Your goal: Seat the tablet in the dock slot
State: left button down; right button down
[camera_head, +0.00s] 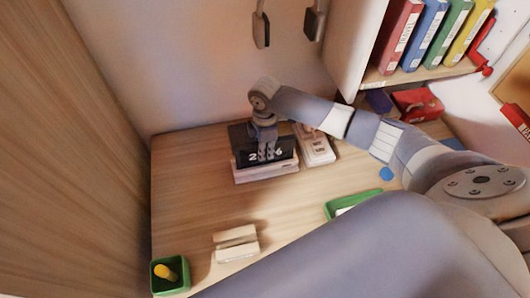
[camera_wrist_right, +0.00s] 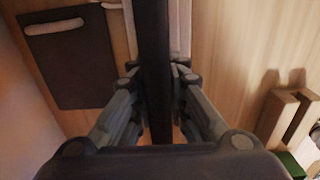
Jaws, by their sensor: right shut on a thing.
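The tablet (camera_head: 241,147) is a dark upright panel with white digits on its face, at the back of the desk in the head view. My right gripper (camera_head: 267,155) points down and is shut on it, its fingers hiding the middle of the digits. In the right wrist view the tablet (camera_wrist_right: 155,60) is a dark slab, edge-on between the fingers. A pale ledge, apparently the dock (camera_head: 266,175), lies along the tablet's lower edge. I cannot tell whether the edge is inside the slot or only above it. My left gripper is not in view.
A white device (camera_head: 318,147) stands close right of the tablet. Binders (camera_head: 424,33) fill the shelf at upper right. The desk's left middle is clear.

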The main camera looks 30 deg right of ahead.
jog(key=c, duration=1.6)
grip_release()
jog(key=shift+o, duration=0.2)
notch_tip(320, 180, up, 12)
jog(key=shift+r+b, duration=0.1)
jog(key=shift+b, duration=0.5)
jog(key=shift+s, duration=0.1)
